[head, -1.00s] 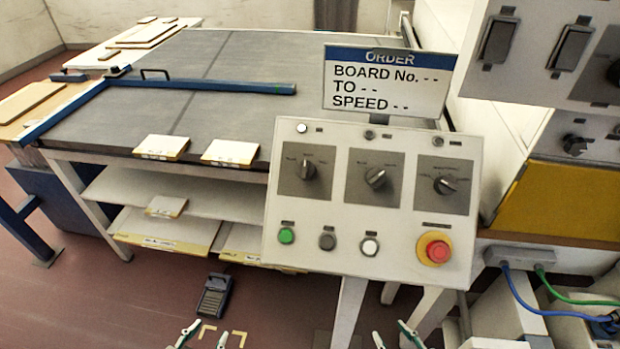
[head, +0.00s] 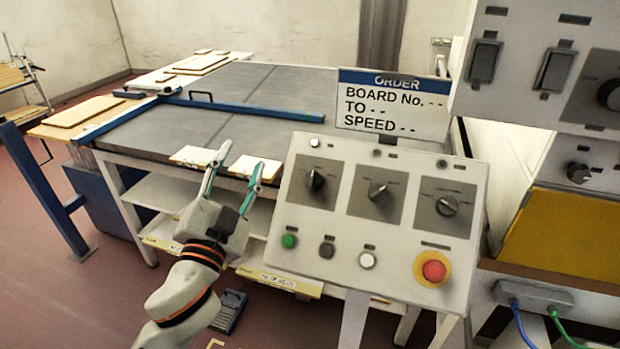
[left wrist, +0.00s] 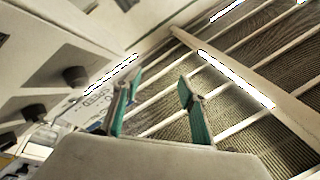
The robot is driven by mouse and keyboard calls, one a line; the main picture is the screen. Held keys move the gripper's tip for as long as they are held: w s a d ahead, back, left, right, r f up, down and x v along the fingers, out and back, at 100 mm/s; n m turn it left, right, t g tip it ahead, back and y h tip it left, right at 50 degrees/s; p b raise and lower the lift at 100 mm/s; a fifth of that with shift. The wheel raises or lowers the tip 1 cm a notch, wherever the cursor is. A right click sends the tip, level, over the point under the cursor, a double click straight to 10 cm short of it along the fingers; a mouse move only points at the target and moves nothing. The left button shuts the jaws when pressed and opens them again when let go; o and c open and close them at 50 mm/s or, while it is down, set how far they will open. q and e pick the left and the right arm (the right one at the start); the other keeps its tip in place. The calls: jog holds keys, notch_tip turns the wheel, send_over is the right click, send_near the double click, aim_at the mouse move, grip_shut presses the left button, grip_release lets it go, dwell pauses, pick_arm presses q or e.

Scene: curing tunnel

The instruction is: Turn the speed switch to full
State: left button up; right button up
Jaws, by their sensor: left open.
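A tilted white control panel (head: 330,235) carries three dark rotary switches in a row: left (head: 316,179), middle (head: 378,193) and right (head: 446,205). Their labels are too small to read, so I cannot tell which is the speed switch. The left switch's pointer stands about upright; the other two look turned aside. My left gripper (head: 239,162) is open and empty, raised left of the panel and apart from it. In the left wrist view the open fingers (left wrist: 157,92) show, with dark knobs (left wrist: 75,76) to their left. My right gripper is not in view.
An order sign (head: 393,104) above the panel shows dashes after SPEED. Below the switches are a green button (head: 289,241) and a red stop button (head: 433,270). A grey table (head: 250,90) with boards stands behind my left gripper. Another switch box (head: 545,60) hangs upper right.

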pick_arm(q)
jog(key=s+d+r+m+g+h, duration=0.3)
jog(key=s+d+r+m+h, duration=0.1)
jog(key=d+r+m+h, duration=0.45)
jog(key=s+d+r+m+g+h, duration=0.4)
jog(key=d+r+m+h, duration=0.35)
jog(key=d+h, duration=0.25)
jog(key=s+d+f+m+g+y, duration=0.1)
jog(key=s+d+f+m+g, duration=0.1)
jog(key=s+d+m+g, duration=1.1)
jog(key=n+t+y, duration=0.2)
jog(key=t+y, duration=0.1)
jog(key=y, duration=1.5)
send_over(310, 176)
jog(key=s+a, duration=0.2)
notch_tip(310, 176, down, 11)
jog(key=shift+p+x, duration=0.7)
jog(key=shift+x, duration=3)
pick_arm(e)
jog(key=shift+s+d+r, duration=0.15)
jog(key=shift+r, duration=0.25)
